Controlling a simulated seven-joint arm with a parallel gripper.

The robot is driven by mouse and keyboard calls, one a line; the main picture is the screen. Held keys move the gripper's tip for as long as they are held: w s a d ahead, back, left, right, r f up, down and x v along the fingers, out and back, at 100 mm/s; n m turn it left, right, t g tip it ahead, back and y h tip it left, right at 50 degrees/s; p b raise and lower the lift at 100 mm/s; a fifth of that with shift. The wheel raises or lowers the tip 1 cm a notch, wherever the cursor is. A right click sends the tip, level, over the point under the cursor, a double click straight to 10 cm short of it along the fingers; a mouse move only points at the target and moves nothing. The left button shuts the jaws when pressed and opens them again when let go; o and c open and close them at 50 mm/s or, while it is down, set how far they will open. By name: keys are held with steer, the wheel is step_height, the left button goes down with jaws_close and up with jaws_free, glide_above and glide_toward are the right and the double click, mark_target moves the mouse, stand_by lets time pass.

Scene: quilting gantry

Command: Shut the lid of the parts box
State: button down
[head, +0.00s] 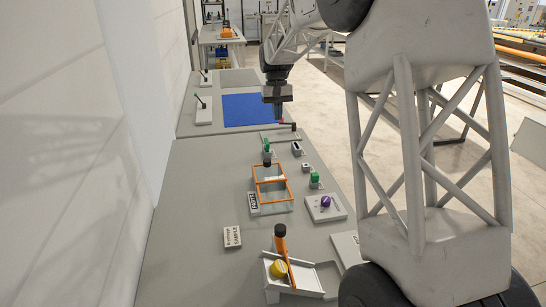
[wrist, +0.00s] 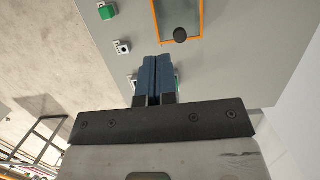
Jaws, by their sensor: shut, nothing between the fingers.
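The parts box (head: 272,207), with a "PARTS" label, stands on the grey bench in the middle of the head view. Its clear lid (head: 284,171) has an orange frame and a dark knob (head: 267,160) at the far end. The far part of the orange frame looks raised, but I cannot tell its exact angle. In the wrist view the orange-framed lid (wrist: 202,18) is at the top, with the round black knob (wrist: 180,35) at its edge. My gripper (head: 278,113) is shut and empty, pointing down beyond the box. Its blue fingers (wrist: 157,62) are apart from the knob.
Green-topped fixtures (wrist: 107,11) stand near the box. A purple knob (head: 325,202) is on a plate to its right. A yellow round part (head: 278,268) and a tilted orange handle (head: 281,240) are nearer. A sample block (head: 232,237) lies left. A blue mat (head: 247,110) lies beyond.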

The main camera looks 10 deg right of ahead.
mark_target(280, 177)
steer(key=w+f+g, duration=0.2)
steer(key=w+f, duration=1.1)
steer(key=w, duration=0.3)
steer(key=shift+d, duration=0.15)
steer(key=shift+f, duration=0.1)
steer(key=x, duration=1)
steer(key=shift+s, duration=2)
steer(key=shift+s, duration=0.1)
steer(key=shift+s, duration=5.4)
